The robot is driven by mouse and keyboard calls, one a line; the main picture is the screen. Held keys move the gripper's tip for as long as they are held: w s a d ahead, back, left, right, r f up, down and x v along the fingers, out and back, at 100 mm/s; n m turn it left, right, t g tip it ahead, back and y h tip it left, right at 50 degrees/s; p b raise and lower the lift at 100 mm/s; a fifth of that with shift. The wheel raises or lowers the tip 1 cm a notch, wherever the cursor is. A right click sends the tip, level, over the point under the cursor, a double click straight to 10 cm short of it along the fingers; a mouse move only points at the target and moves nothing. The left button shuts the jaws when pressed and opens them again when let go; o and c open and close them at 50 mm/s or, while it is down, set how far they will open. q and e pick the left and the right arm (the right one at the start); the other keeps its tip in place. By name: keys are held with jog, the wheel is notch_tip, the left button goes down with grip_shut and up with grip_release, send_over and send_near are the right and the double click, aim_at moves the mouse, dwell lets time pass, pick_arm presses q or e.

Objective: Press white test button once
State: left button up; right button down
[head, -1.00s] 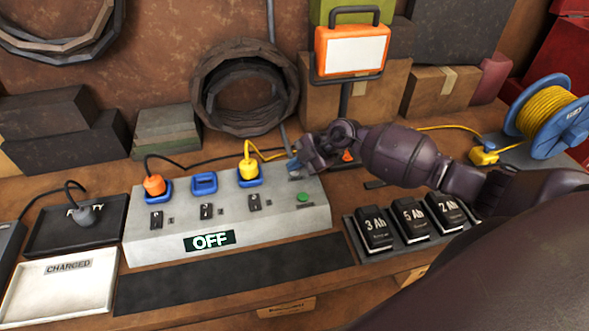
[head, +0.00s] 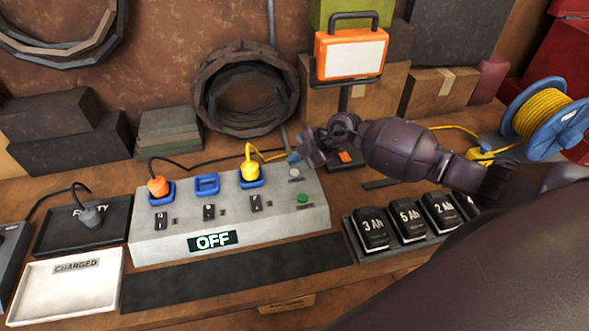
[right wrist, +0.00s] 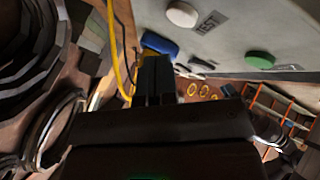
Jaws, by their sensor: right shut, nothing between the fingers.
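The white test button (head: 295,173) is round and sits at the upper right of the grey power box (head: 170,243). In the right wrist view the white button (right wrist: 182,14) is at the top, beside a TEST label. My right gripper (head: 295,157) is shut and empty, just behind the white button and apart from it. Its shut fingers (right wrist: 154,65) also show in the right wrist view, pointing below the button. The box's display (head: 212,240) reads OFF. My left gripper is not in view.
A green button (head: 303,197) is in front of the white one. Orange (head: 158,186) and yellow (head: 250,172) plugs stand in blue sockets on the box. Several black batteries (head: 408,221) sit to the right. A work lamp (head: 350,55) stands behind my right arm.

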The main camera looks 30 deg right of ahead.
aim_at(295, 174)
jog(key=shift+r, duration=1.75)
